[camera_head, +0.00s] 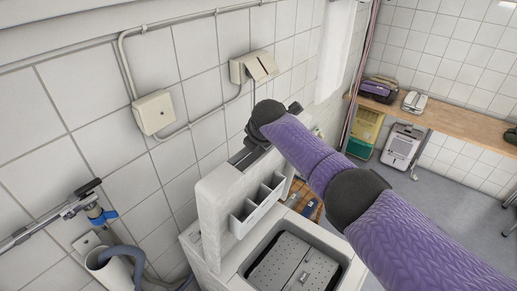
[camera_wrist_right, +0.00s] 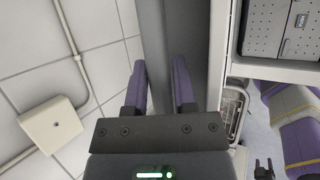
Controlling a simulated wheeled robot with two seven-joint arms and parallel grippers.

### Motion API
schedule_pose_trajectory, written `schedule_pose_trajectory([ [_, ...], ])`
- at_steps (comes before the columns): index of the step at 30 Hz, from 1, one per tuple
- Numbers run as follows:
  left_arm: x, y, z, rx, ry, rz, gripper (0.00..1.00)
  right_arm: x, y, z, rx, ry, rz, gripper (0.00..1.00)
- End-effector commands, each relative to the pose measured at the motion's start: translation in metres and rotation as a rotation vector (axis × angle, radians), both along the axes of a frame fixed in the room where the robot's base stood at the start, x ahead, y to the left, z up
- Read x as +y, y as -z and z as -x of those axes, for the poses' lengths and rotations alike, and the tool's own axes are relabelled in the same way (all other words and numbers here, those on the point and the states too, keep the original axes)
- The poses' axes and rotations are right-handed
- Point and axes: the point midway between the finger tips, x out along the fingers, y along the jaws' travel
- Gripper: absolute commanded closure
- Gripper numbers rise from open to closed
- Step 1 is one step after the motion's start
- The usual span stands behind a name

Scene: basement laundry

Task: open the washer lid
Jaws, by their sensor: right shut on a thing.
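The white top-loading washer (camera_head: 233,262) stands against the tiled wall. Its lid (camera_head: 212,215) stands upright at the back, with detergent compartments (camera_head: 257,205) on its inner face. The opening shows a perforated metal drum (camera_head: 296,264), also in the right wrist view (camera_wrist_right: 283,36). My right arm reaches over the washer to the lid's top edge; its gripper is mostly hidden behind the arm in the head view. In the right wrist view, my right gripper (camera_wrist_right: 160,88) has its purple fingers on both sides of the grey lid (camera_wrist_right: 178,30). My left gripper (camera_wrist_right: 263,167) shows small at the bottom right, fingers apart and empty.
A wall box (camera_head: 153,111), a socket (camera_head: 253,66) and conduit are on the wall behind. A pipe with a blue valve (camera_head: 100,216) and a grey hose (camera_head: 122,254) are at left.

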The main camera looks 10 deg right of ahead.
Motion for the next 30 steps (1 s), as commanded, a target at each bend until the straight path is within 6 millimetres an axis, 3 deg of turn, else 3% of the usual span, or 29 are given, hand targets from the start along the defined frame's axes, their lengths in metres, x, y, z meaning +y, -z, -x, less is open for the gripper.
schedule_pose_trajectory([
  [16,-0.0021,0.0030,0.0021,0.005,-0.001,0.003,0.41,0.0020,0.0013,-0.0012,0.007,-0.002,-0.002,1.00],
  [17,-0.0021,0.0030,0.0022,0.005,-0.001,0.003,0.41,0.0020,0.0013,-0.0012,0.007,-0.002,-0.002,0.65],
  [21,-0.0022,0.0030,0.0025,0.005,-0.001,0.003,0.41,0.0017,0.0008,-0.0015,0.005,-0.001,-0.001,0.38],
  [30,-0.0020,0.0017,0.0024,0.005,0.000,0.003,0.41,0.0010,-0.0012,-0.0010,0.004,0.000,0.000,0.38],
])
